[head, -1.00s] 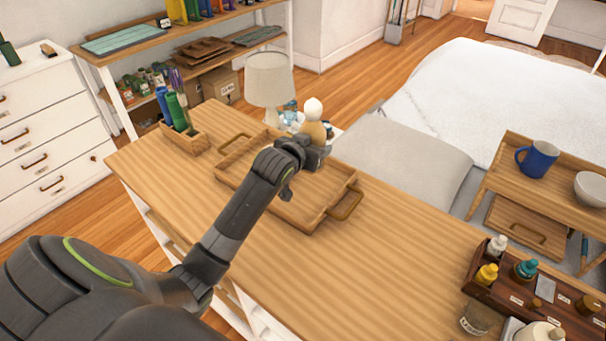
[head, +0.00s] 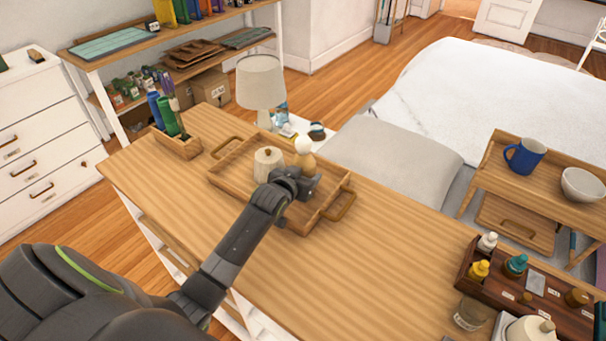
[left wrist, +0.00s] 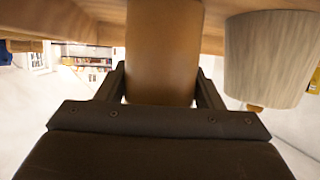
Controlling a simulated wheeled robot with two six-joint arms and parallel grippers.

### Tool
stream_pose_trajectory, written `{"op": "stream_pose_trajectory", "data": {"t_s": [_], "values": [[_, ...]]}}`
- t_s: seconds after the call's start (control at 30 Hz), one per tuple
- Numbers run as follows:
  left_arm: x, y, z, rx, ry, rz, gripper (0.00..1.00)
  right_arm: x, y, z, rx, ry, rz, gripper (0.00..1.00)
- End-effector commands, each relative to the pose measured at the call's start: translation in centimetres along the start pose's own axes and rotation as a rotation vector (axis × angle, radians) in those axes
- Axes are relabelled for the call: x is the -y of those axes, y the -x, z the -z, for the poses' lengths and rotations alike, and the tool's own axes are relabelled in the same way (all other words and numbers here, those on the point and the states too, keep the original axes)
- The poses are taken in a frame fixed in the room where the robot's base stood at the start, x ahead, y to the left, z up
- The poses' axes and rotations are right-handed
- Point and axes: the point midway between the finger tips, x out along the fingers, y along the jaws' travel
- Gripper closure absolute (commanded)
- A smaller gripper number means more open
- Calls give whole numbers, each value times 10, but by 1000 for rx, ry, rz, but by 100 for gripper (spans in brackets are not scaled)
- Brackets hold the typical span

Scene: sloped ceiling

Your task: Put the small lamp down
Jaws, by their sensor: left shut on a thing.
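The small lamp, with a round white top and a tan body, shows in the head view (head: 304,153) over the right part of the wooden tray (head: 328,200). My left gripper (head: 303,183) is shut on its tan body, which fills the space between the fingers in the left wrist view (left wrist: 160,50). The lamp looks upright. Its base is hidden, so I cannot tell whether it touches the tray floor. A pale lidded jar (head: 268,165) stands in the tray left of the lamp; it also shows in the left wrist view (left wrist: 268,55). My right gripper is not in view.
A large table lamp (head: 261,85) stands behind the tray. A wooden holder (head: 178,146) with bottles is at the back left. A dark box of bottles (head: 470,272) and a glass (head: 468,315) are at the right front. The middle of the tabletop is clear.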

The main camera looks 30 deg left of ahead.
Motion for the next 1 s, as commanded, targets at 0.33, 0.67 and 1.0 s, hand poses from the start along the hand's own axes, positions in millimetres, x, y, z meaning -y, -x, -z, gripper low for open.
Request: {"op": "stream_pose_trajectory", "data": {"t_s": [0.33, 0.67, 1.0], "values": [[0, 0, -2, 1, 0, 0, 18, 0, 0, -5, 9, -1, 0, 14], [0, 9, 0, 2, 0, 1, 18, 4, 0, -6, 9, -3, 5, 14], [1, 58, 0, 1, 0, 1, 18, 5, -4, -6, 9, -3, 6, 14]]}}
